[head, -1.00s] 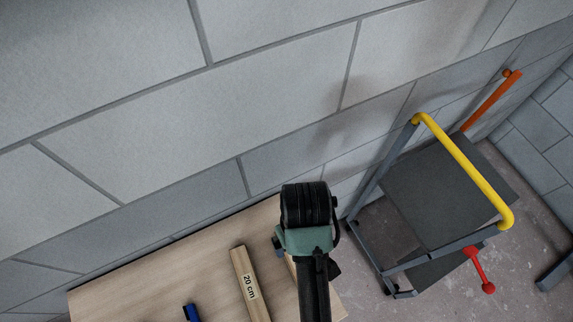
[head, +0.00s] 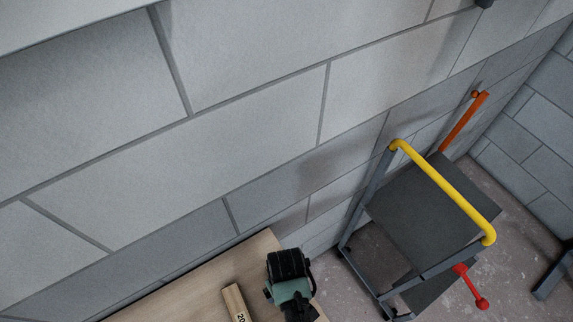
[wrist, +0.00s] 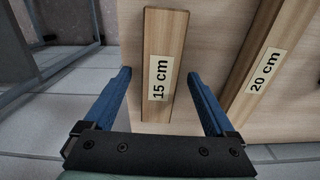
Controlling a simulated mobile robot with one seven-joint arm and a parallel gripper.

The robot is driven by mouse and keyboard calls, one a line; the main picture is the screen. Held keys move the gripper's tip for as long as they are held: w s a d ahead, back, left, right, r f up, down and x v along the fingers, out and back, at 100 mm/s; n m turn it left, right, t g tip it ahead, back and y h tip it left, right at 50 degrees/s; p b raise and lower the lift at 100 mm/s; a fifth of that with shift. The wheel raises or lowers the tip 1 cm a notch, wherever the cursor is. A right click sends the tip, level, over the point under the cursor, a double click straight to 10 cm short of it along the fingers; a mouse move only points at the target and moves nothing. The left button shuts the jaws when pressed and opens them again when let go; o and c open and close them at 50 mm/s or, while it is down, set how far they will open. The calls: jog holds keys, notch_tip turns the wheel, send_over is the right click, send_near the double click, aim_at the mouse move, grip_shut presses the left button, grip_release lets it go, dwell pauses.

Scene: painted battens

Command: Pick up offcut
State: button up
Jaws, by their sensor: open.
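A wooden offcut labelled "15 cm" (wrist: 163,62) lies flat on the pale wooden table in the wrist view. My gripper (wrist: 163,82) is open, with one blue finger on each side of this piece and gaps between. I cannot tell how far above the table the fingertips are. A second piece, labelled "20 cm" (wrist: 268,58), lies to its right, outside the fingers. It also shows in the head view (head: 235,301), cut by the lower edge. In the head view my arm's end hides the 15 cm piece.
The table (head: 195,283) stands by a grey block wall (head: 250,120). A grey trolley (head: 425,205) with a yellow handle (head: 445,190) stands on the floor to the right. An orange bar (head: 463,122) is beyond it.

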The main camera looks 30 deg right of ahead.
jog(key=shift+f, duration=0.2)
grip_shut()
dwell(0.3)
jog(key=shift+r, duration=0.15)
